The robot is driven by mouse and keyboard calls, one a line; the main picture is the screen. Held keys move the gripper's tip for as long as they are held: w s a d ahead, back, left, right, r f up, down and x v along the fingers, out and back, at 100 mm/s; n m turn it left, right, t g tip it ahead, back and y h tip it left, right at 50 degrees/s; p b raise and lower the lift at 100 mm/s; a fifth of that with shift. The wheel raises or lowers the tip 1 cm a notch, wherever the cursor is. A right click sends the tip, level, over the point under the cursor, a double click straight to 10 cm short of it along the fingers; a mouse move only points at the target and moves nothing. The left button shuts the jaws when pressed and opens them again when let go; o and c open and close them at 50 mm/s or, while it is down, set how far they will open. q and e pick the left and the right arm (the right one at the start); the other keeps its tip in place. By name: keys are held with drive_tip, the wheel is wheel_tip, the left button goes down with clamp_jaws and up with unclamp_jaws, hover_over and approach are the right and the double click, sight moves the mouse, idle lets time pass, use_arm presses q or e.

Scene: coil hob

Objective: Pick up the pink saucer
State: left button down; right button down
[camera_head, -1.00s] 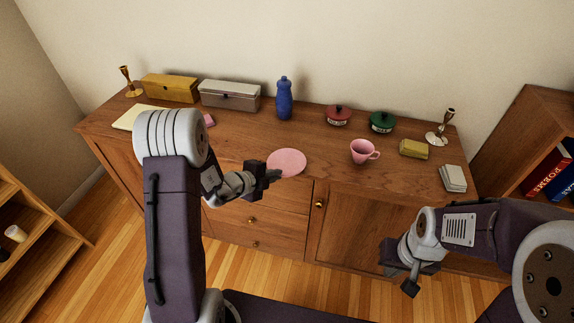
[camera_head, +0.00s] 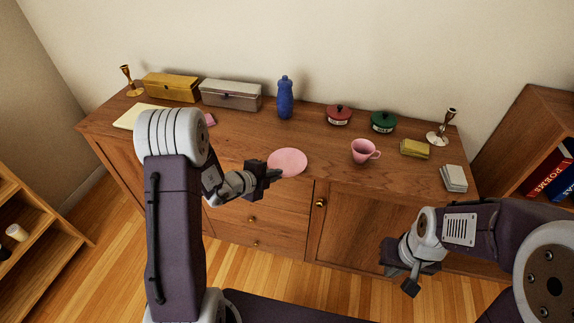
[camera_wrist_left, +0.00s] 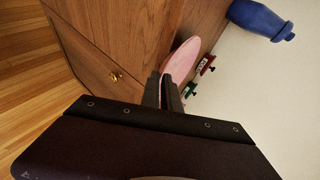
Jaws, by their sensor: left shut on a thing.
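The pink saucer (camera_head: 288,162) lies near the front edge of the wooden cabinet top; it also shows in the left wrist view (camera_wrist_left: 181,60). My left gripper (camera_head: 274,176) is at the saucer's front left rim, shut on it; in the left wrist view its fingers (camera_wrist_left: 164,90) meet the saucer's near edge. I cannot tell whether the saucer is clear of the wood. My right gripper (camera_head: 402,278) hangs in front of the cabinet, away from the saucer, and its finger gap is not clear.
A pink cup (camera_head: 362,151) stands right of the saucer. A yellow block (camera_head: 414,149) is further right. The wood around the saucer is clear.

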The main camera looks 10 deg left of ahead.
use_arm(q)
drive_tip(key=s+d+r+p, duration=0.1)
drive_tip(key=s+d+r, duration=0.4)
drive_tip(key=d+r, duration=0.5)
drive_tip(key=shift+d+r, duration=0.25)
drive_tip(key=shift+r, duration=0.25)
